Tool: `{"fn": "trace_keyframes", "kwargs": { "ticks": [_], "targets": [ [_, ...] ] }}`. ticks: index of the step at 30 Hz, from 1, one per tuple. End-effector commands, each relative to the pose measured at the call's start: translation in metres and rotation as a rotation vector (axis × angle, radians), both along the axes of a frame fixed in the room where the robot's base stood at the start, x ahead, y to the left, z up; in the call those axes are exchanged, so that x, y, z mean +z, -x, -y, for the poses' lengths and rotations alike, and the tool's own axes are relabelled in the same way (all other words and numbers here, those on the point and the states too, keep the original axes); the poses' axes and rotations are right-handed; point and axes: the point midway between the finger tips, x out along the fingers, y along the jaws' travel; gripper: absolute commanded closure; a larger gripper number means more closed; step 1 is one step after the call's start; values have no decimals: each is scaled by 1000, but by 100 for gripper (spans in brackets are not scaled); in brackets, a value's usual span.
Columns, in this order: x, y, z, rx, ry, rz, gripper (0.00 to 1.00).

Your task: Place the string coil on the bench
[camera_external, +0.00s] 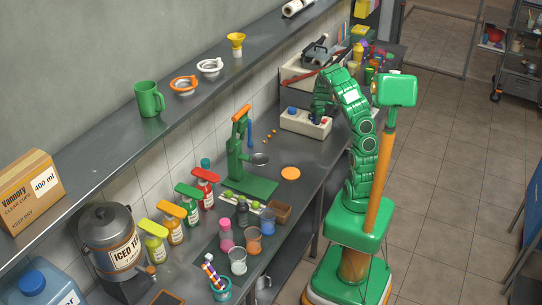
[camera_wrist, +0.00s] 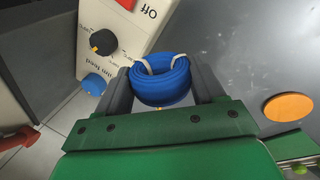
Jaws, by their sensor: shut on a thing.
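The string coil (camera_wrist: 160,82) is a blue ring of string with white ties, held between the two dark fingers of my gripper (camera_wrist: 162,88) in the wrist view. My gripper (camera_external: 319,112) reaches over the bench beside a white machine in the external view, where I cannot make out the coil. The grey bench top (camera_wrist: 240,55) shows beyond and to the right of the coil. I cannot tell whether the coil touches it.
The white machine (camera_wrist: 128,32) with a black knob stands close by the left finger. An orange disc (camera_wrist: 289,107) lies on the bench to the right. A green press (camera_external: 240,165), bottles and cups fill the nearer bench.

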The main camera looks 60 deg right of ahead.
Motion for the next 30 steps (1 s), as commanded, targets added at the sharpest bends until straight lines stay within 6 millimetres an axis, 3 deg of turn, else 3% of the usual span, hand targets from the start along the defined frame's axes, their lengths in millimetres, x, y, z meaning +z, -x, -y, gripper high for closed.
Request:
{"fn": "trace_keyframes", "kwargs": {
  "ticks": [12,30],
  "targets": [
    [-6,46,91,156,-1,1,62],
    [-10,131,201,369,-1,3,62]
  ]
}}
